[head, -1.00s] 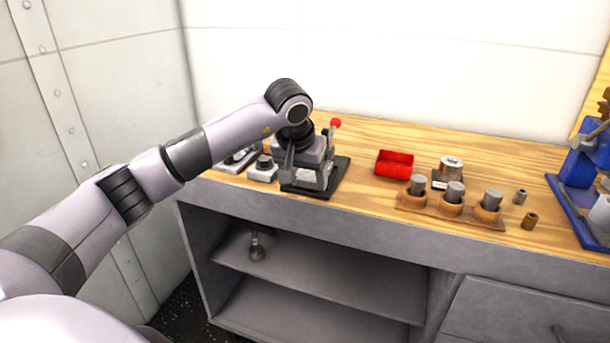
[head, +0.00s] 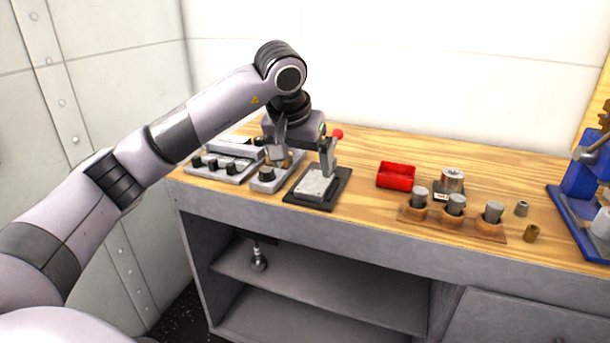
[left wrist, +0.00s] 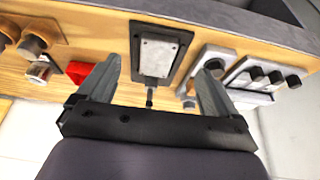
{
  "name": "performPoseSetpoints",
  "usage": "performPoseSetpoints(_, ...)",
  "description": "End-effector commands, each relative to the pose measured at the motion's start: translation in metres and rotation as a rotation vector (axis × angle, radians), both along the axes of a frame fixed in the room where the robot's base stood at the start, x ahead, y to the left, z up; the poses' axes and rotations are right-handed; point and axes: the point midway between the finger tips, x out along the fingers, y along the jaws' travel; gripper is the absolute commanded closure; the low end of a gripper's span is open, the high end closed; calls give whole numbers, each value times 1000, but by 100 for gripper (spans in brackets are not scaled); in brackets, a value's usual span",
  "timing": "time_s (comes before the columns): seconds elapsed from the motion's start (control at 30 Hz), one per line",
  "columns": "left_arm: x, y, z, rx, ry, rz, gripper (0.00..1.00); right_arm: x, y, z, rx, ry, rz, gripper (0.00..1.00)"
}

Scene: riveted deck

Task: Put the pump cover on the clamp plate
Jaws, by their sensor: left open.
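The pump cover (head: 316,187) is a light grey flat plate with small dots at its corners. It lies flat on the clamp plate (head: 341,186), a dark base with an upright clamp and a red knob (head: 337,134). The left wrist view also shows the cover (left wrist: 158,55) inside the dark border of the clamp plate (left wrist: 184,48). My left gripper (head: 279,152) is open and empty, raised above and to the left of the cover in the head view. In the left wrist view its fingers (left wrist: 156,70) stand wide apart. My right gripper is not in view.
Left of the clamp plate are a small unit with a black knob (head: 265,174) and a panel with several black knobs (head: 222,166). To the right are a red bin (head: 396,176), a wooden holder (head: 452,222) with cylinders, and a blue machine (head: 575,190). Bare wood lies between.

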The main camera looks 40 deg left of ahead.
Motion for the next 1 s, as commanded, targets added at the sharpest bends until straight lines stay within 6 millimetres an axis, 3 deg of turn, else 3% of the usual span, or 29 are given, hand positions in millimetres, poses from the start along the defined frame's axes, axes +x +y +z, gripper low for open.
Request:
performPoseSetpoints(0.1,-7,-2,19,0,-2,0,7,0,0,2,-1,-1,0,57)
performPoseSetpoints(0.23,-12,-2,29,1,-1,1,7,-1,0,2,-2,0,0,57)
performPoseSetpoints(0.37,-13,-3,32,-1,1,1,7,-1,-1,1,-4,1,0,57)
performPoseSetpoints(0.47,-13,-13,23,-38,8,-7,7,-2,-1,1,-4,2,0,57)
performPoseSetpoints(0.57,-13,-46,-1,-171,35,-17,7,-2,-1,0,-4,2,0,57)
performPoseSetpoints(0.7,-29,-127,-46,-526,149,15,7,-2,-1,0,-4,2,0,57)
performPoseSetpoints(0.8,-50,-185,-65,-827,293,100,7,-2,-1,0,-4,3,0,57)
performPoseSetpoints(0.9,-73,-232,-69,-1118,478,235,7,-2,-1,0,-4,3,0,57)
performPoseSetpoints(1.0,-91,-266,-64,-1389,705,416,7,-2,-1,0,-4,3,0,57)
